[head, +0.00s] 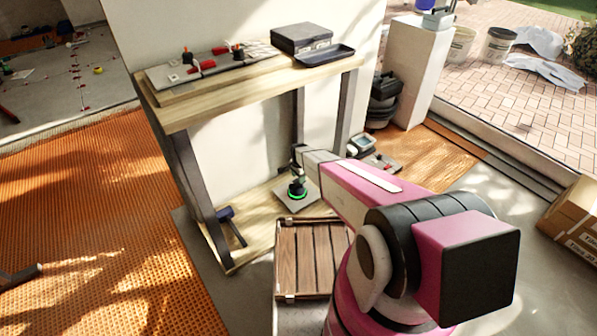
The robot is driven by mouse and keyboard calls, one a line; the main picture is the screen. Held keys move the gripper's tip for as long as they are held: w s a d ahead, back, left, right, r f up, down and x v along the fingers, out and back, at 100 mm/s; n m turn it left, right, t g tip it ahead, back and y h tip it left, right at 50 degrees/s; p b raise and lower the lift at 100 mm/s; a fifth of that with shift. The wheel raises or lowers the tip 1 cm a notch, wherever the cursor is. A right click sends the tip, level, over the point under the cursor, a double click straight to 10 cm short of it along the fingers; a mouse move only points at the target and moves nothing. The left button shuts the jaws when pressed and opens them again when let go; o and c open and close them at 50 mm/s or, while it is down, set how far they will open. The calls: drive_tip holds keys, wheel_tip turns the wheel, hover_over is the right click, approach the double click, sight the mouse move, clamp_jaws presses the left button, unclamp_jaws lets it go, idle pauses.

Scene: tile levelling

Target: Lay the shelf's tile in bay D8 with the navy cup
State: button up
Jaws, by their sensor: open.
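A grey square tile (297,201) lies on the lower shelf (262,216) of the wooden bench. A dark suction cup (297,188) with a bright green ring at its base stands upright on the tile; whether it is navy is hard to tell at this size. My gripper (298,172) is open, pointing down right at the top of the cup. Whether its fingers touch or surround the cup's handle is too small to tell. My pink arm reaches in from the lower right. I cannot make out a bay marked D8.
A dark-headed mallet (231,226) lies on the lower shelf, left of the tile. The bench top (203,104) holds a grey board with red and orange pieces, a black case (301,38) and a black tray (325,54). A slatted wooden crate (311,258) stands in front. Orange matting (80,215) spreads left.

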sight(297, 191)
drive_tip(key=shift+f, duration=1.5)
clamp_jaws()
